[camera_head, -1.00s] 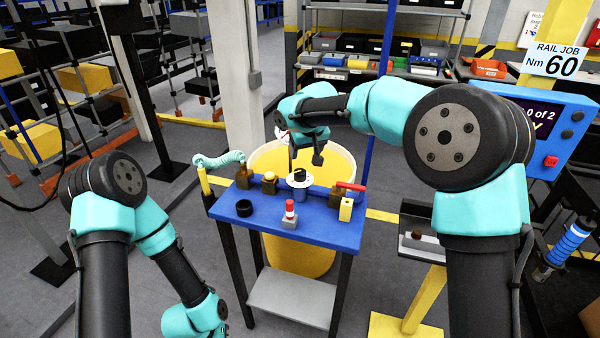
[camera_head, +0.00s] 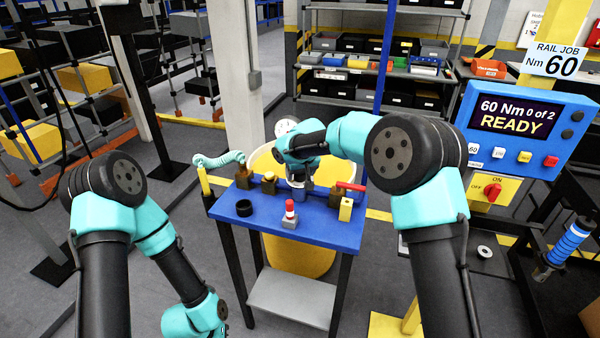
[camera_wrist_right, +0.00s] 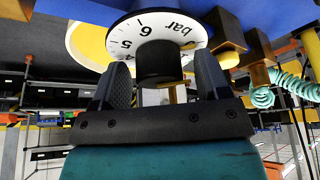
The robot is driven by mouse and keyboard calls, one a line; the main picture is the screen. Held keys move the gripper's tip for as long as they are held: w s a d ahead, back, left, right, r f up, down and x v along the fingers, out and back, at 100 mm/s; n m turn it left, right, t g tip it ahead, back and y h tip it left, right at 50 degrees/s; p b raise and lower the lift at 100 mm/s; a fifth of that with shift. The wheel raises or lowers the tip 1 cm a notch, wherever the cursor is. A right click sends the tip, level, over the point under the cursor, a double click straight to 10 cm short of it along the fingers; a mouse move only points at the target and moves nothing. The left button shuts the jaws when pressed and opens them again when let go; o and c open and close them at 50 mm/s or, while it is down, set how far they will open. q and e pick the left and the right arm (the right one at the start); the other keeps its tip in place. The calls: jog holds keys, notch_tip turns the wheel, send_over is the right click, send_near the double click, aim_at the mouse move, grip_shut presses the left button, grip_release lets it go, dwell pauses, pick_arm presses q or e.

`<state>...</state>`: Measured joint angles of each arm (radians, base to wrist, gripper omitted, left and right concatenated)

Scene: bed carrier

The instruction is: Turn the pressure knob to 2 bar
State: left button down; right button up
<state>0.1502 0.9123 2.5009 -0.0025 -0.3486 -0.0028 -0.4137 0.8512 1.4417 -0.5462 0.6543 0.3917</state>
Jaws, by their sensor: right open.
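The pressure knob (camera_wrist_right: 157,62) is a black cylinder in the middle of a white dial marked "bar", with 4, 5 and 6 readable in the right wrist view (camera_wrist_right: 118,40). My right gripper (camera_wrist_right: 163,76) is open, with one dark finger on each side of the knob. I cannot tell whether the fingers touch it. In the head view the right gripper (camera_head: 298,182) is over the blue bench (camera_head: 325,232) and hides most of the dial and knob. My left arm hangs at the lower left; its gripper is out of view.
A yellow bin (camera_head: 275,160) stands behind. A screen (camera_head: 515,117) reads READY.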

jog(key=shift+c, duration=0.4)
jog(key=c, duration=0.8)
jog(key=shift+c, duration=0.2)
jog(key=shift+m, duration=0.6)
jog(key=m+h, duration=0.1)
jog(key=m, duration=0.2)
jog(key=shift+h, duration=0.4)
jog(key=m+h, duration=0.1)
jog(key=m, duration=0.4)
jog(key=shift+h, duration=0.4)
jog(key=m+g+h, duration=0.1)
jog(key=m, duration=0.5)
jog(key=m+g+h, duration=0.1)
jog(key=m, duration=0.1)
jog(key=shift+m+g, duration=0.3)
